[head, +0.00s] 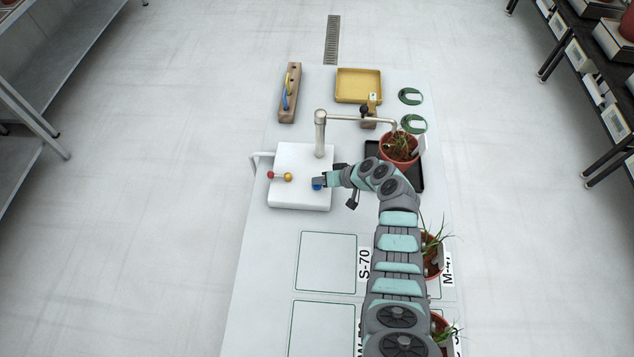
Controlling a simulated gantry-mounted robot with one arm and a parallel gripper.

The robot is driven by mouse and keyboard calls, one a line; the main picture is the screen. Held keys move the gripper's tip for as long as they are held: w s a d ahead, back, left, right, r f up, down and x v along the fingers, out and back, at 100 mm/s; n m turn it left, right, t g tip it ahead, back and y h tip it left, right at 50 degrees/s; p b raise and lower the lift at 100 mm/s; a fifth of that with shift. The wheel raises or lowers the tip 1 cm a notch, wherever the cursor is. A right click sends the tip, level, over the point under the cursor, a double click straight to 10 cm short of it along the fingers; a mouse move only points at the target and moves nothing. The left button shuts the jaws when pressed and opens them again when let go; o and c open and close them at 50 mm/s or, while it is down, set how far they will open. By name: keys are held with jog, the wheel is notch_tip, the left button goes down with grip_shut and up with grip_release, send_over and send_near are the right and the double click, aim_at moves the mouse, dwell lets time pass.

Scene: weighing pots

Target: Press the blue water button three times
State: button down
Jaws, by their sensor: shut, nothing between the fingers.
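The blue water button (317,187) sits on the right part of the top of a white box (300,160). Only a small part of the blue shows, because my gripper covers most of it. My gripper (318,182) is shut and empty, with its tip right at the button. I cannot tell from this view whether the tip touches or presses it. A red knob (270,175) and a yellow knob (288,177) are on the same box, left of the button.
A metal spout (350,117) rises behind the box and reaches right over a potted plant (399,148) on a black tray (418,180). A yellow tray (358,86) and a wooden block (290,95) lie further back. Outlined squares (326,262) in front are empty.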

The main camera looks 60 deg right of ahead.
aim_at(320, 186)
jog(key=shift+r+p, duration=0.5)
jog(key=shift+r, duration=0.35)
notch_tip(320, 186, up, 5)
jog(key=p, duration=0.3)
jog(key=shift+s+a+r+p, duration=0.1)
jog(key=shift+s+p, duration=0.05)
jog(key=shift+p, duration=0.2)
dwell(2.2)
notch_tip(320, 186, up, 4)
jog(key=p, duration=0.2)
jog(key=shift+p, duration=0.35)
jog(key=shift+f, duration=0.25)
